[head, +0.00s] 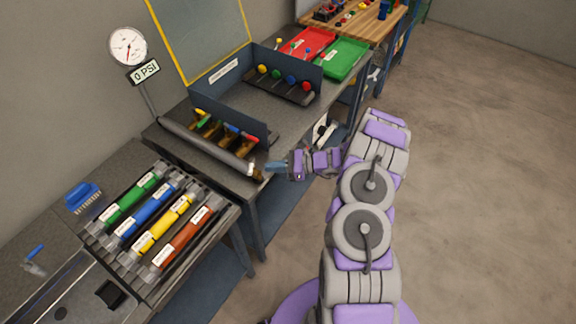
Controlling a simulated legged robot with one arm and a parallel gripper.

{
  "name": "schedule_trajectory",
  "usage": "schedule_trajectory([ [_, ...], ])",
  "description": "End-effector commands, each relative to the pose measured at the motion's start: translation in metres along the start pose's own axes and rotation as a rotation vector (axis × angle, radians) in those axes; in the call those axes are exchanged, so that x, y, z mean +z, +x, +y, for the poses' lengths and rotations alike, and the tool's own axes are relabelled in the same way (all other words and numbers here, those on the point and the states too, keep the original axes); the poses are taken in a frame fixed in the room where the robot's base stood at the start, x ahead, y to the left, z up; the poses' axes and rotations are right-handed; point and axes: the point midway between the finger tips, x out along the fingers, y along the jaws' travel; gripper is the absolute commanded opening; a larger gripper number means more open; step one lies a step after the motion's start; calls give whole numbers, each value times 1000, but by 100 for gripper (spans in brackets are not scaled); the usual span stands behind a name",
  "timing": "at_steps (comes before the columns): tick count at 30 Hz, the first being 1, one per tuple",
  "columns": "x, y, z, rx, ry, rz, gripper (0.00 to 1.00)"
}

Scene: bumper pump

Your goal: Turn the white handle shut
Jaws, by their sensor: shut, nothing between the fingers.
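The white handle (251,168) is a small pale piece at the right end of a dark grey pipe (205,146), by a brass-coloured fitting (258,175) at the bench's front edge. It is too small to tell which way the handle is turned. My arm comes in from the lower right.
A gauge (128,47) over a "0 PSI" sign (145,71) stands at the back left. Colored knobs on brass valves (208,126) sit behind the pipe. Labelled colored cylinders (177,238) lie in a rack at front left. The floor (480,170) at right is clear.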

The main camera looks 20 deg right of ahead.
Motion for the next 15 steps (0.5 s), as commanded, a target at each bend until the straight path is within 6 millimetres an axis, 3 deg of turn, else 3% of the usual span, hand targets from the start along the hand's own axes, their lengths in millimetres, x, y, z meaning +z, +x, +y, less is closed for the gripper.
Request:
schedule_trajectory([
  [6, -1, 30, 0, 1, -1, 0, 0],
  [15, 0, 41, 0, 0, -1, 0, 0],
])
